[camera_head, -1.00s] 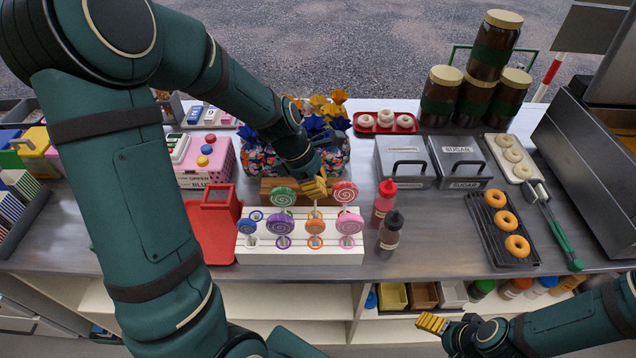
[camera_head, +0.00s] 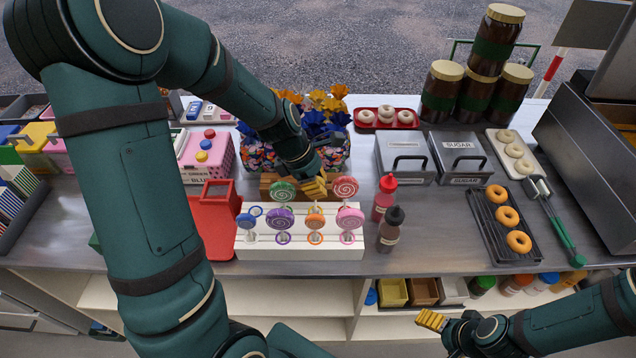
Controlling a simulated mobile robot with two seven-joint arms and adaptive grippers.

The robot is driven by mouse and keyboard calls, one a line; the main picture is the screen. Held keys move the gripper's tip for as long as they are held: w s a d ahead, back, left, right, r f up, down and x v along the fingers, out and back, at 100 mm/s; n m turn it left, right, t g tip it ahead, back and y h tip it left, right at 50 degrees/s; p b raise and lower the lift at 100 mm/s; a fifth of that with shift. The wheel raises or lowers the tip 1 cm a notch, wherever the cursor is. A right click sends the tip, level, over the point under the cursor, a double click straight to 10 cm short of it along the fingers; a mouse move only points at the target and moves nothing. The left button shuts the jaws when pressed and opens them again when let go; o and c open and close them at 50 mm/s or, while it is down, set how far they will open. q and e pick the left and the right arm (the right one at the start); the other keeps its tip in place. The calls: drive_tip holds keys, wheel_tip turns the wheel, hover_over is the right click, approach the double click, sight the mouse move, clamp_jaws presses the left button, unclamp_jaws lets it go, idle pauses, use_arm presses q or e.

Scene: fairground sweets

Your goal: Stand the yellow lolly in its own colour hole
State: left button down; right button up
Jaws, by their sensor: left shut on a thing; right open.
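The white stepped rack (camera_head: 300,253) with coloured hole rings stands in the middle of the counter. Green (camera_head: 283,191), red (camera_head: 345,187), blue (camera_head: 245,221), purple (camera_head: 280,218), orange (camera_head: 316,221) and pink (camera_head: 350,218) lollies stand in it. My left gripper (camera_head: 316,187) is shut between the green and red lollies, over the rack's back row. The yellow lolly it holds is mostly hidden; its head cannot be told from the yellow fingers. The yellow hole is also hidden. My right gripper (camera_head: 432,321) is open and empty, in front of the counter at lower right.
A red sauce bottle (camera_head: 384,198) and a brown one (camera_head: 390,230) stand right of the rack. Sweet bags (camera_head: 325,125) and a wooden block (camera_head: 268,186) are behind.

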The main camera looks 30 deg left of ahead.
use_arm(q)
drive_tip(key=shift+f, duration=0.4)
drive_tip(key=shift+f, duration=0.1)
drive_tip(key=shift+f+b, duration=0.9)
drive_tip(key=shift+f, duration=0.15)
drive_tip(key=shift+c, duration=1.5)
unclamp_jaws()
wheel_tip(320, 180, up, 9)
drive_tip(key=p, duration=0.9)
drive_tip(key=shift+r, duration=0.1)
